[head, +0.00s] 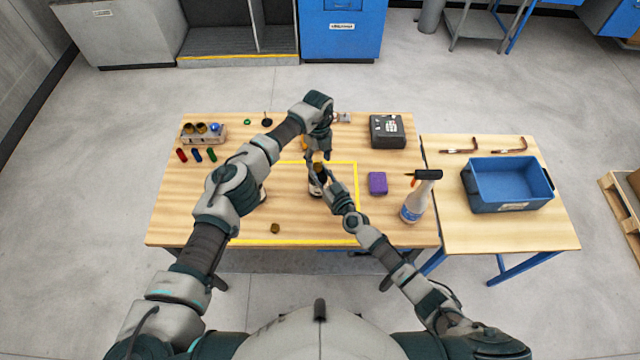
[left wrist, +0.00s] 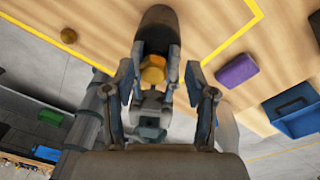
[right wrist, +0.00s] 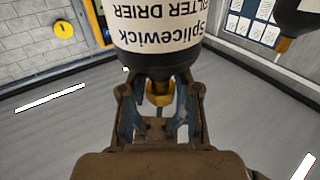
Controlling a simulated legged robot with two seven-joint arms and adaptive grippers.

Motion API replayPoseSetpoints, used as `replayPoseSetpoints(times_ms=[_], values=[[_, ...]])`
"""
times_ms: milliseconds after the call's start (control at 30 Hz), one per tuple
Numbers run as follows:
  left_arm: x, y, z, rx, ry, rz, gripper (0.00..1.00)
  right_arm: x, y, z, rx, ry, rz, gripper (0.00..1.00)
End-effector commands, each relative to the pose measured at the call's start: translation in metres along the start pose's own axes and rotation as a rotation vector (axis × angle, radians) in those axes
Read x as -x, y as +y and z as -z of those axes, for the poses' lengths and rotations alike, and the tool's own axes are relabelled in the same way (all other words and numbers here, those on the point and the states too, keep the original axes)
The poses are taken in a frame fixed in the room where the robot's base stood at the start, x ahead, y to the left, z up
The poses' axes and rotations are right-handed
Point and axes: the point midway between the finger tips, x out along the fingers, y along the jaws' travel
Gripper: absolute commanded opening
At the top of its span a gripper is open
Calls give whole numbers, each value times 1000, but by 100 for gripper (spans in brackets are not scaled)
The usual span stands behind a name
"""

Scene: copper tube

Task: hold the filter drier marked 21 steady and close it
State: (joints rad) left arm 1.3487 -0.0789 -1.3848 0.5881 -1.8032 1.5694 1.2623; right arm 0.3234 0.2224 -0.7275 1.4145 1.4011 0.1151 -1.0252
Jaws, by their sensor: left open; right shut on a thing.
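My left gripper (head: 316,156) is open just above and points down. In the left wrist view its fingers (left wrist: 162,70) stand apart on either side of a brass piece (left wrist: 153,72) in front of a dark cylinder (left wrist: 155,28).
A loose brass cap (head: 275,228) lies near the front edge. A purple block (head: 377,183), spray bottle (head: 418,203) and dark case (head: 387,131) stand to the right. A small rack (head: 204,134) is back left. A blue bin (head: 508,184) stands on the side table.

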Motion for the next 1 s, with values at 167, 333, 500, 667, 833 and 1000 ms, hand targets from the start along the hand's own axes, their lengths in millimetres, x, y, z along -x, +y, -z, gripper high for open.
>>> replayPoseSetpoints(times_ms=[167, 333, 500, 667, 833, 1000], values=[[24, 2, -1, 0, -4, 1, 56, 5, -2, -16, -1, -29, 5, 0], [37, 2, 1, 2, -2, -1, 56, 5, -2, -16, -1, -29, 6, 0], [37, 2, 1, 2, -2, -1, 56, 5, -1, -16, -1, -30, 6, 0], [37, 2, 2, 30, -3, -1, 53, 5, -1, -16, -1, -30, 6, 0], [40, 4, 10, 236, -5, 4, 53, 5, -1, -16, -1, -30, 6, 0], [51, 6, 16, 555, -18, 27, 53, 5, -1, -16, -1, -30, 5, 0]])
